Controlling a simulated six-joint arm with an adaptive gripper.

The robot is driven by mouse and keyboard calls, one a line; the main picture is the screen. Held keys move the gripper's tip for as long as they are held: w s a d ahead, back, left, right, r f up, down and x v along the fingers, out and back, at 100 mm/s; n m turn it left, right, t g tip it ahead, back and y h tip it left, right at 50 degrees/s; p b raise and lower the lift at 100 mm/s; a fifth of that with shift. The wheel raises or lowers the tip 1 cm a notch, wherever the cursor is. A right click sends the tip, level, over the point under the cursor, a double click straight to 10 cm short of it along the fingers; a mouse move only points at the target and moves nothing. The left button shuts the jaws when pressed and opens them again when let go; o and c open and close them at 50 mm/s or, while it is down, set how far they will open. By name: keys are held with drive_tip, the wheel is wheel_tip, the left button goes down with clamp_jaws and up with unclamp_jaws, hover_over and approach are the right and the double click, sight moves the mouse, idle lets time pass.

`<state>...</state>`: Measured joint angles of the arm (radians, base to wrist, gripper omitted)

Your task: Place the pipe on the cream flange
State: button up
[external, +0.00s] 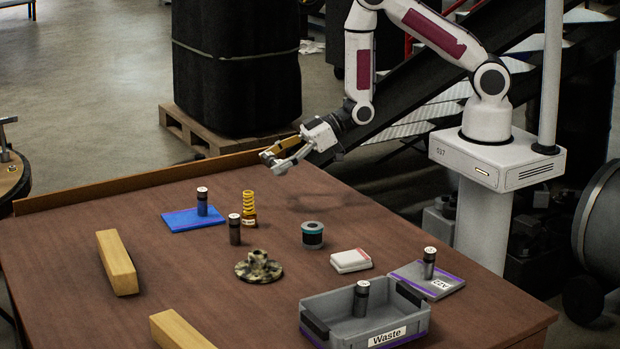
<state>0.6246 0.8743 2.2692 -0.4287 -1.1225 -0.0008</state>
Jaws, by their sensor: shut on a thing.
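The cream flange (259,267), mottled with black, lies flat on the brown table with its short raised neck upward. Nothing stands on it. My gripper (275,159) is above the back of the table, up and slightly right of the flange in the picture and well apart from it. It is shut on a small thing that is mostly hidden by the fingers. I cannot make out its shape or tell surely that it is the pipe. Dark upright cylinders with pale tops stand at a small brown-black one (235,229) and on a blue plate (180,221).
A yellow spring (249,208), a teal-topped spool (312,235) and a white box (351,261) stand near the flange. The grey Waste bin (386,329) and a grey plate (443,286) each hold a dark cylinder. Wooden blocks (117,263) lie left and front.

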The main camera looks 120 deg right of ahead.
drive_tip(key=w+a+r+n+y, duration=0.2)
drive_tip(key=w+a, duration=0.4)
drive_tip(key=a, duration=0.4)
drive_tip(key=w+a+r+n+y, duration=0.1)
drive_tip(key=w+a+n+y, duration=0.1)
drive_tip(key=w+a, duration=0.55)
drive_tip(key=w+a+r+n+y, duration=0.2)
drive_tip(key=w+a, duration=0.2)
drive_tip(key=a, duration=0.7)
drive_tip(key=r, duration=0.1)
hover_over(258, 253)
drive_tip(key=shift+d+f+m, duration=0.1)
drive_tip(key=shift+f+m, duration=0.1)
drive_tip(key=shift+m, duration=0.1)
drive_tip(key=shift+f, duration=3.1)
drive_tip(key=shift+f, duration=1.9)
drive_tip(key=shift+f, duration=0.15)
